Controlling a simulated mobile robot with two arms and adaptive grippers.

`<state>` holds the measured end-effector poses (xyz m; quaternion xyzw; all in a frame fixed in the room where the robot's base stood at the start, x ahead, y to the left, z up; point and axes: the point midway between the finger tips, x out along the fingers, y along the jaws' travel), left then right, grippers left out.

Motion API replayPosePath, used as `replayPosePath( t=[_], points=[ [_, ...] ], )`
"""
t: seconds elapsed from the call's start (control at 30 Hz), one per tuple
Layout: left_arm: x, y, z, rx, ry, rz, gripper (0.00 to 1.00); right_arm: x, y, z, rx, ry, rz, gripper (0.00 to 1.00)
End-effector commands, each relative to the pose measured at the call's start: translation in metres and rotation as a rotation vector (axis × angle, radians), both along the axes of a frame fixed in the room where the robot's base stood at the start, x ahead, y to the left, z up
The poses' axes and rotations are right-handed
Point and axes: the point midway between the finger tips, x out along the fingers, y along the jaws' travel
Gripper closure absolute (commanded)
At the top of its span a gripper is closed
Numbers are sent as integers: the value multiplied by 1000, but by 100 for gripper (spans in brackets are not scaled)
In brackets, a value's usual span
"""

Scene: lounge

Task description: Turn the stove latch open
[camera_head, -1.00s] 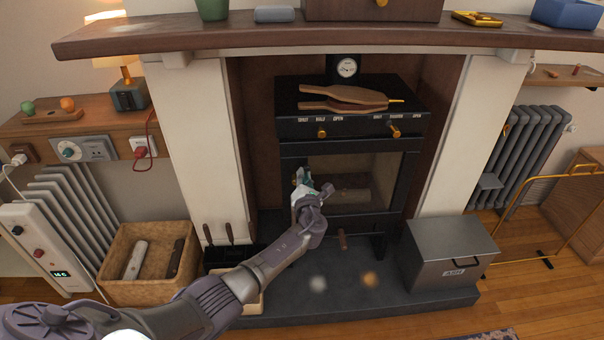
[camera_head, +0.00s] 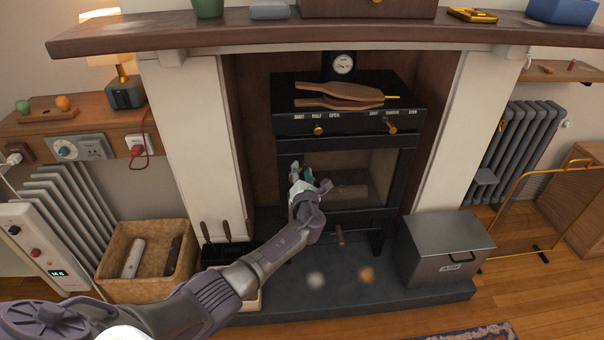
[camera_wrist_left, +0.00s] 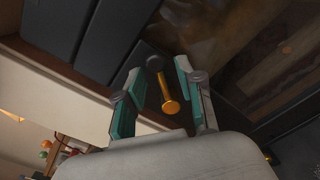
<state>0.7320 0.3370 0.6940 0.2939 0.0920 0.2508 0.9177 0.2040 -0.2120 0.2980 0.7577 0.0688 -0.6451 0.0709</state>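The black stove (camera_head: 345,214) stands in the fireplace with its glass door (camera_head: 372,170) shut. My left gripper (camera_head: 301,170) is at the left edge of that door and hides the latch in the head view. In the left wrist view, the stove latch (camera_wrist_left: 168,92) is a brass peg with a round end, on a dark round mount. My left gripper (camera_wrist_left: 157,74) is open there, its teal-padded fingers on either side of the latch. The latch lies closer to the right finger; whether it touches cannot be told. My right gripper is out of view.
Brass knobs (camera_head: 390,128) sit on the stove front, and bellows (camera_head: 340,96) lie on top. A grey ash box (camera_head: 445,258) stands to the right on the hearth (camera_head: 340,283). A tool holder with dark handles (camera_head: 227,232) and a log basket (camera_head: 118,283) are to the left.

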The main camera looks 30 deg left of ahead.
Motion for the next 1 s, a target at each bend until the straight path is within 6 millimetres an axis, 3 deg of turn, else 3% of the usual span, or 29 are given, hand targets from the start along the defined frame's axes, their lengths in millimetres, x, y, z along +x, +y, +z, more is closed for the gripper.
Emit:
replayPosePath(
  t=[0.27, 0.7, 1.0],
  points=[
    [-19, -12, -2, -2, 1, -1, 63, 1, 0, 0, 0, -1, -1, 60],
    [-88, -54, 2, 0, 0, -2, 63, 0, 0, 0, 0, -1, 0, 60],
    [-103, -63, 3, 1, 0, -1, 63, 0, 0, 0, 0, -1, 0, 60]
  ],
)
